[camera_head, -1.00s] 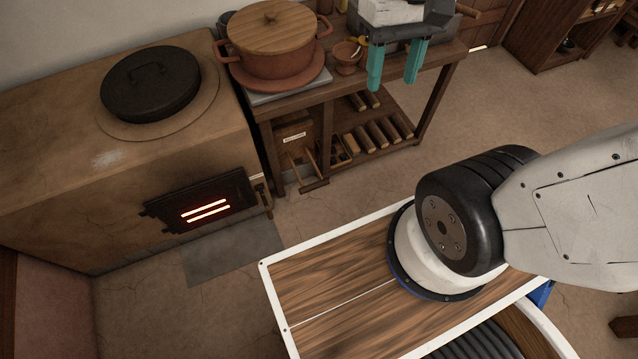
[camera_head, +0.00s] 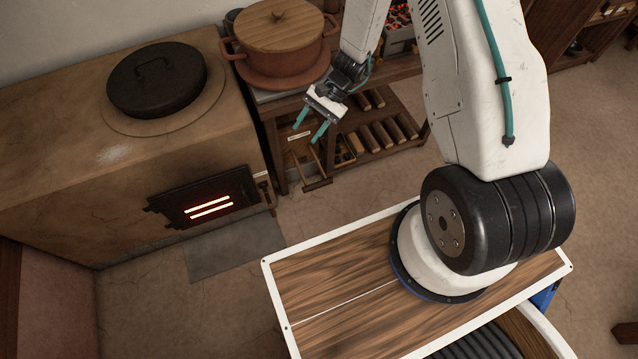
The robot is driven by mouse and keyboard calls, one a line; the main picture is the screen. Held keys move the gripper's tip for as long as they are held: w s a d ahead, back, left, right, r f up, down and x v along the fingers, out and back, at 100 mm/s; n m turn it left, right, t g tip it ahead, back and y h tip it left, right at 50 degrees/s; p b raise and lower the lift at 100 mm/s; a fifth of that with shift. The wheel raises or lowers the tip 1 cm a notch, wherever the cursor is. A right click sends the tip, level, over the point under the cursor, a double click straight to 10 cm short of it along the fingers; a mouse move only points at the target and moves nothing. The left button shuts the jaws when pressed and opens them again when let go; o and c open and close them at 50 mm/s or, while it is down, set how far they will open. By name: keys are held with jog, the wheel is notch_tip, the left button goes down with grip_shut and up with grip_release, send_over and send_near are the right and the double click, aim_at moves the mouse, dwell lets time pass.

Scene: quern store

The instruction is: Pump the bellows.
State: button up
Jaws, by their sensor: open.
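A small wooden box with a pale label (camera_head: 295,150), which looks like the bellows, sits under the bench beside the stove. A wooden T-shaped handle (camera_head: 317,184) sticks out from its front, low and near the floor. My gripper (camera_head: 308,134) is open and empty, its two teal fingers pointing down. In the picture it lies over the top of the box, above the handle. It looks apart from the handle, though its exact distance is hard to tell. The fingers hide part of the box front.
The clay stove (camera_head: 120,195) stands left, with a glowing fire door (camera_head: 208,208) and a black lidded pan (camera_head: 157,82). A clay pot (camera_head: 279,45) stands on the bench. Several wooden rolls (camera_head: 378,137) lie on its lower shelf. The floor (camera_head: 350,195) before the bench is clear.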

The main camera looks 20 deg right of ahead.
notch_tip(320, 180, down, 11)
jog(key=m+t, duration=0.1)
jog(key=m, duration=0.2)
jog(key=m+t+h, duration=0.4)
jog(key=m, duration=0.1)
send_near(318, 184)
notch_tip(318, 184, down, 2)
jog(key=x, duration=0.7)
jog(key=shift+w+a+f, duration=0.1)
jog(key=shift+w+a, duration=0.15)
jog(key=shift+a, duration=0.15)
jog(key=shift+c, duration=0.4)
grip_shut()
